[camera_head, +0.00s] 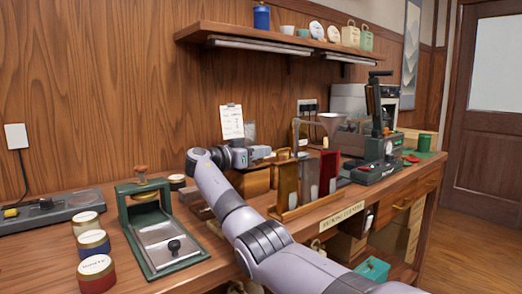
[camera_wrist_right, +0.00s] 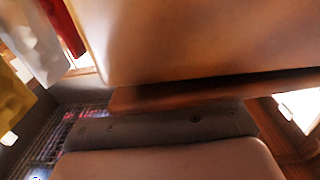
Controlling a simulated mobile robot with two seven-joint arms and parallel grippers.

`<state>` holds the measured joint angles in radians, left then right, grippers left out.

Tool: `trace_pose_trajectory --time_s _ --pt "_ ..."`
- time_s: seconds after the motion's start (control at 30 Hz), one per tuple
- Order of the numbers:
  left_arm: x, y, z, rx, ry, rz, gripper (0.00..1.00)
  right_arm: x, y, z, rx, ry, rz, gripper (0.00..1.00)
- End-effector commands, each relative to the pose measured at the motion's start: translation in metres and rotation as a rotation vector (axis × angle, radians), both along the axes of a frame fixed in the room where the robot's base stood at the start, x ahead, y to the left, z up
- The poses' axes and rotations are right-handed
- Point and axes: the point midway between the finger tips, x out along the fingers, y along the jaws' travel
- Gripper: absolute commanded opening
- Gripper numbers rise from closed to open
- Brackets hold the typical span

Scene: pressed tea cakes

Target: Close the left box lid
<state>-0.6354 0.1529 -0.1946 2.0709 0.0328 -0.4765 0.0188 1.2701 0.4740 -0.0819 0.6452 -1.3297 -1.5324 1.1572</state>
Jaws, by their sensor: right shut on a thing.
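A brown wooden box (camera_head: 252,184) stands on the workbench in the middle of the head view, partly hidden behind my right arm. My right gripper (camera_head: 262,153) is at the upper edge of this box. It is shut on a thin reddish-brown wooden piece, which looks like the box lid (camera_wrist_right: 225,88) and shows between the pale finger surfaces in the right wrist view. The lid's angle and how far it stands open cannot be told. My left gripper is not in view.
Upright amber and red panels in a wooden rack (camera_head: 300,207) stand just right of the gripper. A green press frame (camera_head: 163,262) and several round tins (camera_head: 93,242) are at the left. A dark machine (camera_head: 378,172) is farther right.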

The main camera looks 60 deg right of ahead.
Motion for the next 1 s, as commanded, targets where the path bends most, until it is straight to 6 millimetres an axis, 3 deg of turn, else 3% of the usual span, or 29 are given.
trace_pose_trajectory --time_s 0.2,0.67,0.77,1.0 --pt "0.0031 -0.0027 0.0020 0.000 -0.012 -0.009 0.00 0.0014 0.0010 -0.0104 0.009 0.012 -0.005 0.00" --pt "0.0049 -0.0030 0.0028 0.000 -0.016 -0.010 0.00 0.0017 0.0011 -0.0128 0.012 0.014 -0.006 0.00" --pt "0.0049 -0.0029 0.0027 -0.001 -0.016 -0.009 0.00 0.0016 0.0011 -0.0128 0.012 0.014 -0.006 0.33" --pt "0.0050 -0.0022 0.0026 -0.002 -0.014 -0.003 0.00 0.0015 0.0003 -0.0105 0.007 0.009 -0.004 0.35"
